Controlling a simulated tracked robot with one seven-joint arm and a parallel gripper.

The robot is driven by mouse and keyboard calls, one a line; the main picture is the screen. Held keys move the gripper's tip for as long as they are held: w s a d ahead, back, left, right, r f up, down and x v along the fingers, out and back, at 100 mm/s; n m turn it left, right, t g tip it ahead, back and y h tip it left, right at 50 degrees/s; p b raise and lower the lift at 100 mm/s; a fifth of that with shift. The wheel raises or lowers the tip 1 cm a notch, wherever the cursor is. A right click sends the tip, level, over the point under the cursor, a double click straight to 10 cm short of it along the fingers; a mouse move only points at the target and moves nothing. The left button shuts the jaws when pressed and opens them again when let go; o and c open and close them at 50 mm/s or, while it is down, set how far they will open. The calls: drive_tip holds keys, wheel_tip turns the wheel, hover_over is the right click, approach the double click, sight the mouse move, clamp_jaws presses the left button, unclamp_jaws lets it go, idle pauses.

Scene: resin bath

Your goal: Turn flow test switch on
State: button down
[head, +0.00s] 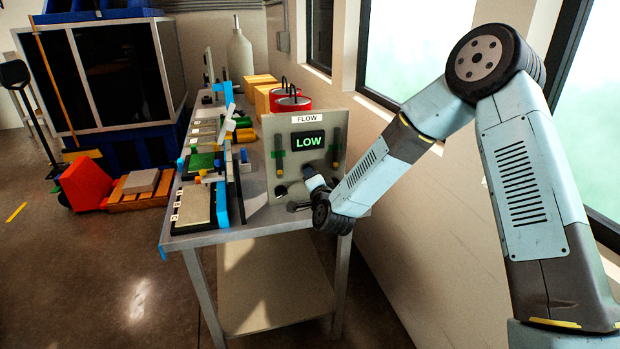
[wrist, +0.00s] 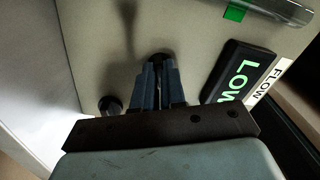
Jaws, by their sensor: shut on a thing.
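The flow test panel (head: 276,140) is an upright beige board on the near end of the metal table, with a FLOW label (head: 306,118) and a dark display (head: 307,140) reading LOW in green. The display also shows in the wrist view (wrist: 238,75), turned on its side. My gripper (wrist: 158,72) is at the panel's lower part, its two fingers closed together on a dark round knob (wrist: 159,57), which they mostly hide. A second dark round part (wrist: 109,105) is on the panel beside my fingers, apart from them. The knob's setting cannot be told.
Clear vertical tubes with green marks (head: 279,155) flank the display. Red cans (head: 292,103) and yellow boxes stand behind the panel. Trays and blue clamps (head: 222,204) cover the table's left side. A wall with windows (head: 395,55) runs close on the right.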

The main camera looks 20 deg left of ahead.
drive_tip(key=shift+d+f+m, duration=0.1)
drive_tip(key=shift+m, duration=1)
drive_tip(key=shift+d+f+m, duration=0.1)
drive_tip(key=shift+m, duration=1)
drive_tip(key=c, duration=1.4)
unclamp_jaws()
drive_tip(key=shift+c, duration=0.2)
drive_tip(key=shift+o, duration=1.2)
drive_tip(key=shift+a+r, duration=0.1)
drive_tip(key=v, duration=1.4)
drive_tip(key=shift+a, duration=0.1)
